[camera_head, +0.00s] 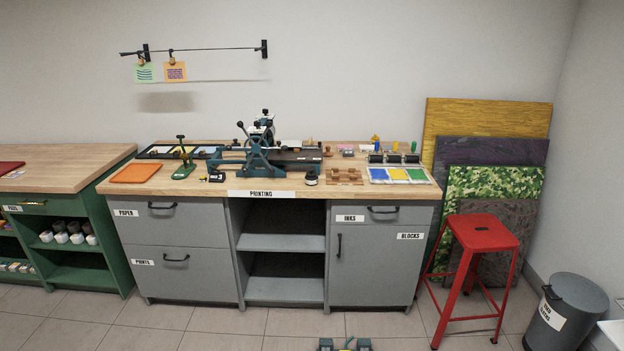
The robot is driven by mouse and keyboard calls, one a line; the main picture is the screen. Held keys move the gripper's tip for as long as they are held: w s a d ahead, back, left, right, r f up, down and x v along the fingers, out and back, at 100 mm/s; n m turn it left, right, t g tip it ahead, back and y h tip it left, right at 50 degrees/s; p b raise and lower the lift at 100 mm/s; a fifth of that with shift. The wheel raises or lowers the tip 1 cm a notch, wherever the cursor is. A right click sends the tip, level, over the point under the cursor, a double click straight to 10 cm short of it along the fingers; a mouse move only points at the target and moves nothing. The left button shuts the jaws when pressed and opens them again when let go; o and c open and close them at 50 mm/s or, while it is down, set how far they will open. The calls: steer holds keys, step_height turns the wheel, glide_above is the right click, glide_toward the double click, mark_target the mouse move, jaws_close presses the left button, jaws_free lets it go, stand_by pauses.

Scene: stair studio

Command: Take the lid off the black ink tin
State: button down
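A small dark round tin (311,177) with a pale band stands near the front edge of the printing bench, just right of the PRINTING label. It looks like the black ink tin, but it is too small to read or to tell the lid's edge clearly. It stands upright, and its top looks covered. My gripper cannot be made out. Only a small teal and grey part, perhaps of my own body, shows at the bottom edge, far below the bench top.
The printing bench (205,187) holds a blue press (258,160) behind the tin. A wooden rack (344,176) and a tray of coloured inks (398,175) are to its right. A red stool (482,233) stands at the bench's right end. The floor in front is mostly clear.

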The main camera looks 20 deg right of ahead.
stand_by(0.4)
steer(key=shift+c, duration=1.8)
jaws_free()
